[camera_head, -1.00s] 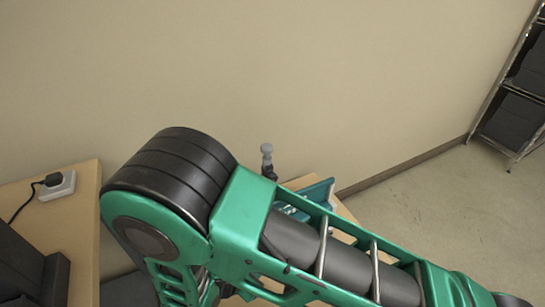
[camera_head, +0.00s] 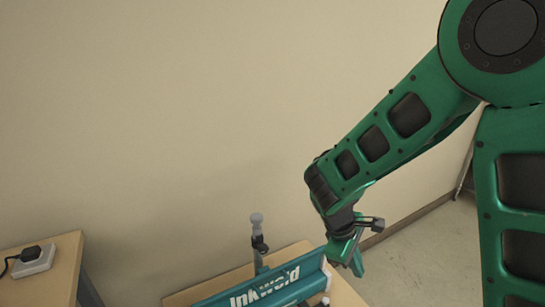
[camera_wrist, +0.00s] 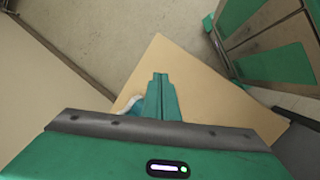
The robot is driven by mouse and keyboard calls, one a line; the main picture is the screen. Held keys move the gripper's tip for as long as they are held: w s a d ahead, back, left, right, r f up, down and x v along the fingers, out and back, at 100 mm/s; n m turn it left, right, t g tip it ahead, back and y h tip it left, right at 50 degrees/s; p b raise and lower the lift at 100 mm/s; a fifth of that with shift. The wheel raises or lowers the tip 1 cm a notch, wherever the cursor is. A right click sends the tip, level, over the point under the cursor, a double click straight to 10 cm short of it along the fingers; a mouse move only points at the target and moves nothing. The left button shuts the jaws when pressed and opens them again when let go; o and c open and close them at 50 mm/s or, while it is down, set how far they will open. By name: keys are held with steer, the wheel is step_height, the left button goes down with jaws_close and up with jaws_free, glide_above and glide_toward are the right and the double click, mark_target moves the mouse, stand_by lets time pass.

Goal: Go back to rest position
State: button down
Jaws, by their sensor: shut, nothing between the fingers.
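My gripper (camera_head: 357,265) hangs at the end of my green arm, over the right end of a teal machine lettered "Inkwold" (camera_head: 262,290). In the wrist view, the green fingers of my gripper (camera_wrist: 160,78) are together with nothing between them. They point over the bare wooden top of a table (camera_wrist: 215,92). A small white and teal part (camera_wrist: 130,104) shows just left of the fingers, mostly hidden by the gripper. I cannot tell whether the gripper touches the machine.
The machine stands on the wooden table near the wall. A grey-knobbed post (camera_head: 258,235) rises behind it. Another wooden table (camera_head: 55,272) at left bears a white socket box (camera_head: 34,260) with a black plug. Open floor (camera_head: 420,255) lies to the right, partly behind my arm.

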steer(key=s+d+r+m+g+y, duration=0.1)
steer(key=s+d+r+m+y, duration=0.1)
steer(key=s+d+r+m, duration=0.5)
steer(key=s+d+r+m+y, duration=0.1)
steer(key=s+d+r+m, duration=0.4)
steer(key=d, duration=0.5)
steer(key=s+d+r+m+y, duration=0.1)
steer(key=s+d+m, duration=0.1)
steer(key=s+m, duration=0.3)
steer(key=s, duration=0.4)
steer(key=shift+s+r+t+y, duration=0.2)
steer(key=shift+s+t+y, duration=0.1)
steer(key=shift+y, duration=0.1)
steer(key=shift+w, duration=0.2)
steer(key=shift+w+f, duration=0.25)
steer(key=shift+w, duration=0.25)
